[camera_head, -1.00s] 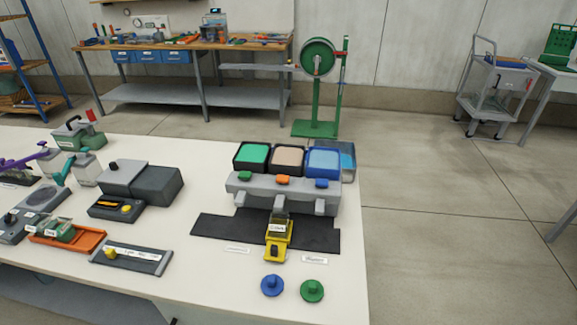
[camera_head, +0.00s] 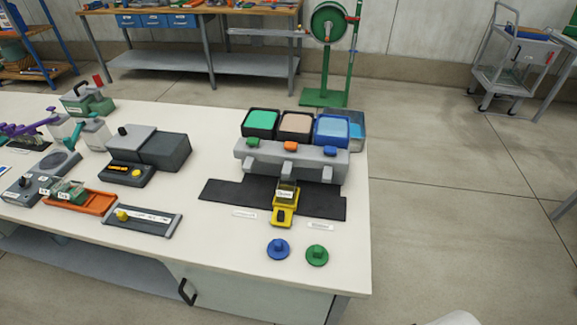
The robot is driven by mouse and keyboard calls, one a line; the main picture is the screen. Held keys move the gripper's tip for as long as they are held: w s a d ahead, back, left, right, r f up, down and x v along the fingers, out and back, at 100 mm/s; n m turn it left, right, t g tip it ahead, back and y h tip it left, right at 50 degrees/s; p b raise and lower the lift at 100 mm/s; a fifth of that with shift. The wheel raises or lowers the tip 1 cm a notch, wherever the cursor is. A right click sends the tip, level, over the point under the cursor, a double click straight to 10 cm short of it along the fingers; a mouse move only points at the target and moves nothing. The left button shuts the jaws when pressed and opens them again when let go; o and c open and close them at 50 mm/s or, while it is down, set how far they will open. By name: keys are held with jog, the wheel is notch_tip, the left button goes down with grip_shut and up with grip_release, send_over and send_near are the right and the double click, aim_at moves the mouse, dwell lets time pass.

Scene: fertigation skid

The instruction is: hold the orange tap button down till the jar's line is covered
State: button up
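The orange tap button (camera_head: 291,146) sits in the middle on top of the grey dispenser (camera_head: 250,158), between a green button (camera_head: 253,142) and a blue button (camera_head: 330,150). Nothing touches it. A small jar (camera_head: 286,192) in a yellow holder (camera_head: 283,216) stands on the black mat (camera_head: 230,193), at the middle spout (camera_head: 288,172). The jar carries a white label; its line and fill level are too small to tell.
Green, beige and blue tanks (camera_head: 296,124) stand behind the dispenser. A blue lid (camera_head: 278,248) and a green lid (camera_head: 317,255) lie in front. Other devices, including an orange tray (camera_head: 92,202), fill the table's left side. Floor is free to the right.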

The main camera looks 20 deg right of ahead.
grip_shut()
dwell(1.5)
